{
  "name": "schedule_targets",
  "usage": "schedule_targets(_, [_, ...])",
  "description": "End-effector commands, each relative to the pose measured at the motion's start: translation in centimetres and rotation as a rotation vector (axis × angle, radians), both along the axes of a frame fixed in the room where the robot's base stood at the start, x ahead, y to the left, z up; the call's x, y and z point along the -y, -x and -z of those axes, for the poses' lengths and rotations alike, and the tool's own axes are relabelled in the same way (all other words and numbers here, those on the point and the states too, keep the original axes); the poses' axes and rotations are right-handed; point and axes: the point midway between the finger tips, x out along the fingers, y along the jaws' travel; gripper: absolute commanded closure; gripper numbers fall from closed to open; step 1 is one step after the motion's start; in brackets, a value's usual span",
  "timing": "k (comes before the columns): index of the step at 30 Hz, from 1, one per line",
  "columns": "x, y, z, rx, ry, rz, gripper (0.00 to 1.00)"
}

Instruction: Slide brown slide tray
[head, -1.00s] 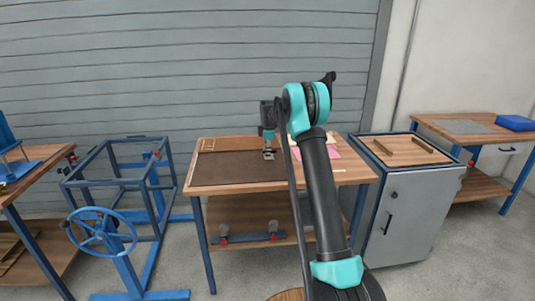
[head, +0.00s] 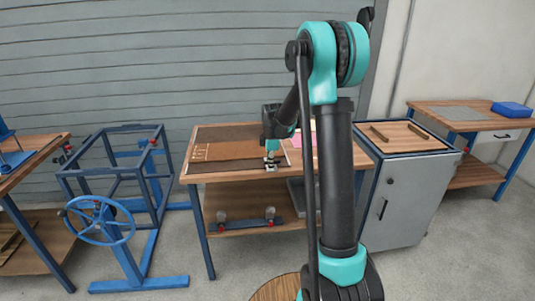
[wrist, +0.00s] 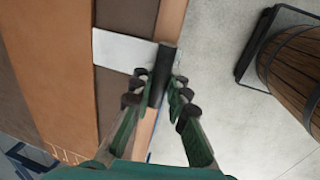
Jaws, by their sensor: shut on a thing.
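The brown slide tray (head: 232,150) lies flat on the middle workbench, with dark brown surface (head: 228,132) bare behind it. It also fills a broad orange-brown band in the wrist view (wrist: 45,70). A pale flat strip (wrist: 122,50) runs from its edge to a dark round handle (wrist: 164,70) at the bench's front edge. My gripper (wrist: 160,88) is shut on this handle, with fingers on both sides of it. In the head view my gripper (head: 271,164) is at the bench's front edge. My arm hides the bench's right part.
A wooden barrel (wrist: 298,65) stands on a dark platform beyond the bench edge. A grey cabinet (head: 405,200) stands right of the bench. A blue frame with a handwheel (head: 92,221) stands left. A pink sheet (head: 297,141) lies partly hidden on the bench.

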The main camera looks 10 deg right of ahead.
Motion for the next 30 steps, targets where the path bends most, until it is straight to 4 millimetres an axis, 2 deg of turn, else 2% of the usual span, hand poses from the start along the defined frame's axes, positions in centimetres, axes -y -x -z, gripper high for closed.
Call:
schedule_targets(1, [0.0,1.5,0.0,0.001,0.0,-0.001,1.0])
schedule_targets(3, [0.0,3.0,0.0,0.001,0.0,-0.001,1.0])
schedule_targets(9, [0.0,6.1,0.0,0.001,0.0,0.0,1.0])
schedule_targets(15, [0.0,7.3,0.0,0.001,0.0,0.0,1.0])
schedule_targets(26, [0.0,7.6,0.0,-0.002,0.001,0.0,1.0])
schedule_targets(27, [0.0,7.6,0.0,-0.002,0.001,0.0,0.81])
schedule_targets(30, [0.0,7.6,0.0,-0.002,0.001,0.0,0.69])
